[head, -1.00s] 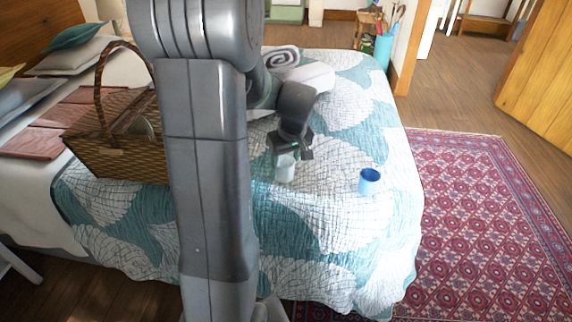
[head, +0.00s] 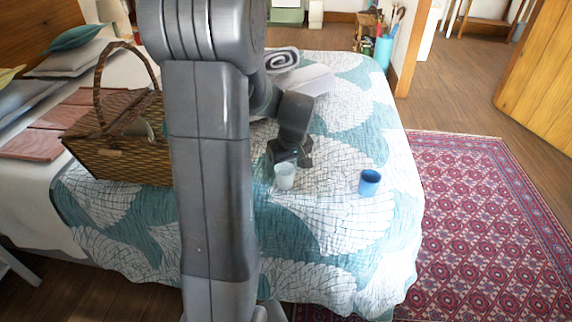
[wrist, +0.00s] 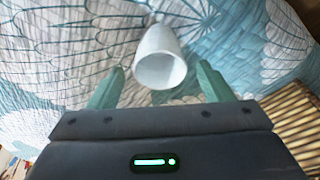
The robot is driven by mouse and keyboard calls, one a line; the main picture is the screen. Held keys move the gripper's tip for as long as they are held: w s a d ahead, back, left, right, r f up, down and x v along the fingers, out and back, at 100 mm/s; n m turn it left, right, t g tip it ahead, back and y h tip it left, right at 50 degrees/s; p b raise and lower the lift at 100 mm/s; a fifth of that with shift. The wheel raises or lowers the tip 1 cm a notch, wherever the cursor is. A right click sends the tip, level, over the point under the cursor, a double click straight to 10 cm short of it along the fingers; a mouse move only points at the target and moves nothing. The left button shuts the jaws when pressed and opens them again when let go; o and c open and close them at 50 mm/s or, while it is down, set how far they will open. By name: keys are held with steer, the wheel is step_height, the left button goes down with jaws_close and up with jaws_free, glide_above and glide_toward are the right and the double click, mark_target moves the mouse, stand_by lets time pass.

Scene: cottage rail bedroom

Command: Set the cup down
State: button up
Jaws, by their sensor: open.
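A pale white cup (head: 284,176) stands on the quilted bed (head: 330,235), apparently upright. In the wrist view the white cup (wrist: 160,62) shows its open mouth, just beyond and between the fingertips. My gripper (head: 290,158) is just behind and above the cup in the head view. Its green-tipped fingers (wrist: 160,82) are spread, with gaps on both sides of the cup. A blue cup (head: 369,183) stands on the quilt to the right. The contact under the white cup is hard to make out.
A wicker basket (head: 122,160) with a tall handle stands on the bed at left. A rolled towel (head: 283,60) lies toward the back. The quilt in front of both cups is clear. The bed's right edge drops to a red patterned rug (head: 490,220).

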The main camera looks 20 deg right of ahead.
steer(key=p+v, duration=0.2)
steer(key=v, duration=1)
